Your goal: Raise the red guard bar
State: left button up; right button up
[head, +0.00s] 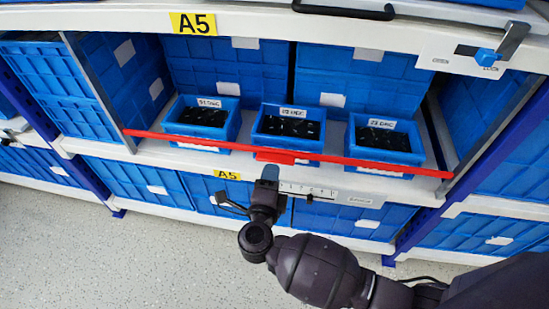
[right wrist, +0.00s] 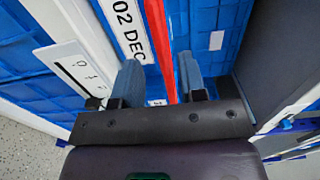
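The red guard bar (head: 365,163) runs across the front of the shelf, low before three small blue bins, with a red tab (head: 276,156) near its middle. It slopes slightly down to the right in the head view. My right gripper (head: 269,173) is just below the tab in the head view. In the right wrist view its two fingers are apart, and the red bar (right wrist: 161,42) shows in the gap between them; I cannot tell whether they touch it. My left gripper is not in view.
Small blue bins (head: 203,118) with dark parts stand behind the bar. A white upper shelf edge (head: 300,28) with an A5 label overhangs. A lever switch (head: 498,47) is at upper right. The white lower shelf edge (head: 365,190) carries a slotted plate. Grey floor (head: 90,245) is clear.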

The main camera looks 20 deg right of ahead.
aim_at(275, 158)
jog(key=shift+b+x, duration=0.4)
jog(key=shift+x, duration=2.65)
jog(key=shift+c, duration=0.4)
grip_shut()
